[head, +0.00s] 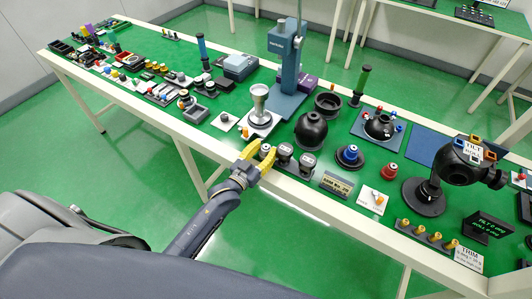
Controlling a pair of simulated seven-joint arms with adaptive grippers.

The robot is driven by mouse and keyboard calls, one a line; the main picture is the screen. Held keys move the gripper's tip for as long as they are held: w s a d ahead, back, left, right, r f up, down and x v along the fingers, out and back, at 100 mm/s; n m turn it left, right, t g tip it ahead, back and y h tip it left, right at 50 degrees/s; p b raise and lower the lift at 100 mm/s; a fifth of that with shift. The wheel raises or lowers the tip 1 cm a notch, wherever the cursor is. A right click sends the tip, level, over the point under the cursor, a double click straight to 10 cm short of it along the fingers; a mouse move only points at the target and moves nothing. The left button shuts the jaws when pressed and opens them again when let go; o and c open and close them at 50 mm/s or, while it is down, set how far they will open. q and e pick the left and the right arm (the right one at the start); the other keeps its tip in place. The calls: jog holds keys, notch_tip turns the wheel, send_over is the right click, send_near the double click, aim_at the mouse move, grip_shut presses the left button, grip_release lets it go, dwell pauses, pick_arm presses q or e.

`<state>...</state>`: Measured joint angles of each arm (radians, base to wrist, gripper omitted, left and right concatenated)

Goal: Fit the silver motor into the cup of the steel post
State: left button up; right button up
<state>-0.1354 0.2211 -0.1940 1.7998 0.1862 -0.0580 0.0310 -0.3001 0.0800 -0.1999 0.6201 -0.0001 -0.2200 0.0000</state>
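The steel post (259,108) stands upright on a round base near the table's front edge, with a wide cup (259,91) on top. Several small dark-and-silver cylinders stand in a row in front of it: one (265,150) by my fingertips, a second (285,153) and a third (307,161) to its right. I cannot tell which is the silver motor. My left gripper (259,152) has yellow fingers spread apart at the table edge. The leftmost cylinder shows close to its right fingertip; contact cannot be told. My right gripper is not in view.
A tall blue-grey stand (288,65) rises behind the post. Black spherical housings (311,130) and a black gimbal camera (457,165) stand to the right. Many small parts crowd the table's left half.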

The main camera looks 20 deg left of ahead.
aim_at(265, 147)
pick_arm(q)
grip_shut()
jog(key=shift+r, duration=0.15)
notch_tip(265, 147, up, 20)
jog(key=w+a+r, duration=0.2)
jog(key=w+a, duration=0.1)
jog(key=w, duration=0.3)
jog(key=w+a+r, duration=0.3)
jog(key=w+a, duration=0.1)
jog(key=w, duration=0.3)
jog(key=shift+w+a+r, duration=0.15)
jog(key=shift+w+a, duration=0.1)
jog(key=shift+w, duration=0.05)
dwell(0.4)
